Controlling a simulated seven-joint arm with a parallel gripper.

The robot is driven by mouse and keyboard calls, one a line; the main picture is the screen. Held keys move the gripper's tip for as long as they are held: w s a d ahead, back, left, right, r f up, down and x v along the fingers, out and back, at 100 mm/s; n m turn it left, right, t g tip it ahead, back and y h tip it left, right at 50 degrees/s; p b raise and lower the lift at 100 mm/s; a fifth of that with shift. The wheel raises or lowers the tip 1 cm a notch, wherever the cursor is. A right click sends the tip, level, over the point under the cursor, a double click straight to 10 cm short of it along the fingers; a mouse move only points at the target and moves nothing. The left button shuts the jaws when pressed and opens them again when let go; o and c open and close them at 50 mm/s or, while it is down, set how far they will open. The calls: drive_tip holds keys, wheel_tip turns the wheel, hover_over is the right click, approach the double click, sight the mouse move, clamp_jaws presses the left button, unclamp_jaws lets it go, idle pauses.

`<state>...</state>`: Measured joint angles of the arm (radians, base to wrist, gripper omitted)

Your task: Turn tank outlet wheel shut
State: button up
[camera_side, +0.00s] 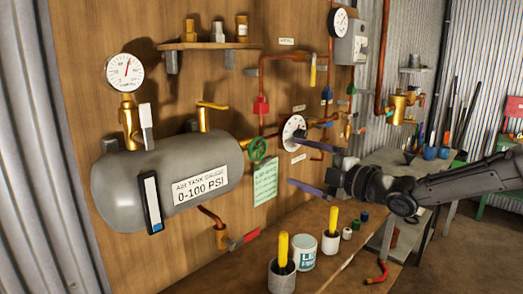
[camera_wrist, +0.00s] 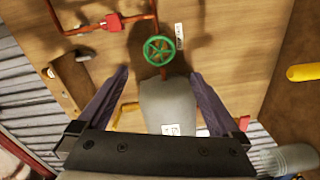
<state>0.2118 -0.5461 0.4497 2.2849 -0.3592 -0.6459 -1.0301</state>
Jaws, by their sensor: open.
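The green outlet wheel (camera_side: 257,149) is at the right end of the grey air tank (camera_side: 125,180), against the wooden wall panel. My gripper (camera_side: 291,159) is to the right of the wheel in the side view, its two fingers spread wide and pointing toward it. In the wrist view the green wheel (camera_wrist: 158,49) shows spokes and a round rim, lying ahead of the space between the fingertips of my gripper (camera_wrist: 160,73). The tank (camera_wrist: 165,103) shows between the fingers there.
A green paper tag (camera_side: 265,181) hangs just below the wheel. A white dial (camera_side: 293,132) and copper pipes with a red fitting (camera_side: 261,106) are close by. Below, the bench holds cups with yellow handles (camera_side: 283,248) and a white tin (camera_side: 303,252).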

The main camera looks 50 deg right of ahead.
sight(259, 149)
drive_tip(key=w+n, duration=1.3)
drive_tip(key=shift+w+r+n, duration=0.15)
drive_tip(key=shift+w+n, duration=0.2)
drive_tip(key=shift+n, duration=0.05)
drive_tip(key=shift+c, duration=0.2)
drive_tip(key=c, duration=1.1)
drive_tip(key=shift+c, duration=0.2)
